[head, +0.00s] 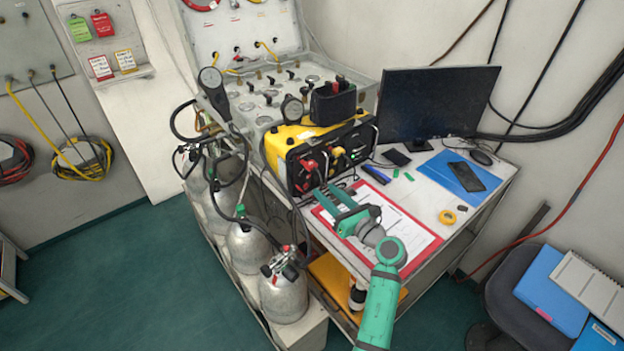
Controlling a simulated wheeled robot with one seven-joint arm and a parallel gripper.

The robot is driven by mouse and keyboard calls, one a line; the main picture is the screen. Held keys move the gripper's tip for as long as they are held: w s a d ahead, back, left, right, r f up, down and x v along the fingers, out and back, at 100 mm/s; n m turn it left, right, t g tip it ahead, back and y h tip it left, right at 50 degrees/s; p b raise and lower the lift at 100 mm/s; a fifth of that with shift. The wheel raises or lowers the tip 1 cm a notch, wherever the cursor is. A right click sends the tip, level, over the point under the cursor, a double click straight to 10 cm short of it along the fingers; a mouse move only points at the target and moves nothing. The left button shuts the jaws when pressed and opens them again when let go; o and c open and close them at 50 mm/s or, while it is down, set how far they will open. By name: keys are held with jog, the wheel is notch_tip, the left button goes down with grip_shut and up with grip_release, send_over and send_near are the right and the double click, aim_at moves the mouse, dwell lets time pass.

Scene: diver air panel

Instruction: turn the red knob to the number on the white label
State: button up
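A yellow case with a black front panel (350,146) stands at the left end of the desk. A red knob (309,164) seems to sit on the left part of that panel, among other red and green fittings. It is too small to read its setting. I cannot make out the white label or its number. My gripper (324,190) reaches up from the lower right, over the clipboard. The fingertips are just below and in front of the panel, seemingly apart from the knob.
A red clipboard with papers (427,246) lies under my arm. A monitor (437,103), a blue folder (449,173) and a yellow tape roll (447,217) are to the right. Metal cylinders (284,297) and black hoses stand close on the left. Open green floor lies farther left.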

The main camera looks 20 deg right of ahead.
aim_at(309, 176)
jog(key=x, duration=0.8)
jog(key=shift+w, duration=0.15)
jog(key=shift+c, duration=0.2)
grip_shut()
